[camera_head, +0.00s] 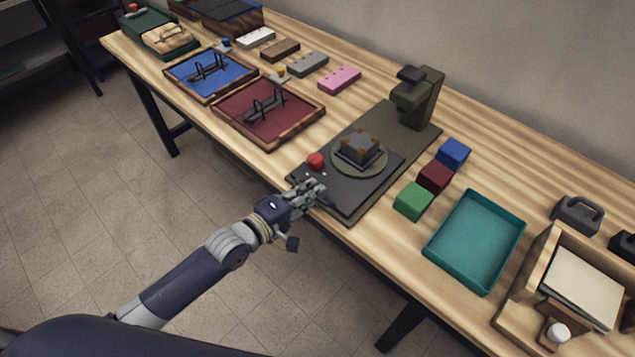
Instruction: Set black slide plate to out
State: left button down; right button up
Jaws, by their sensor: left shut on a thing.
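The black slide plate (368,191) lies on the near part of a dark base, close to the table's front edge. It carries a round disc (339,168) with a dark block with brass-coloured corners (360,148) on top. A dark olive column with an overhanging head (415,97) stands at the base's far end, clear of the block. My left gripper (318,192) is at the plate's front edge, beside a red knob (315,160). It is shut on the plate's front; its fingers hide the exact grip point. My right gripper is out of view.
Green (413,201), maroon (436,177) and blue (454,153) blocks stand right of the base. A teal tray (431,251) and a wooden box (514,305) lie further right. Maroon (227,123) and blue (189,83) trays with racks lie left. The floor in front is clear.

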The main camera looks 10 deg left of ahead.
pick_arm(q)
jog(key=shift+s+f, duration=0.15)
jog(key=shift+f, duration=0.05)
jog(key=c, duration=2)
grip_release()
jog(key=shift+a, duration=0.1)
jog(key=shift+s+a+r, duration=0.15)
jog(key=shift+r, duration=0.05)
jog(key=v, duration=1.2)
jog(key=shift+f, duration=0.1)
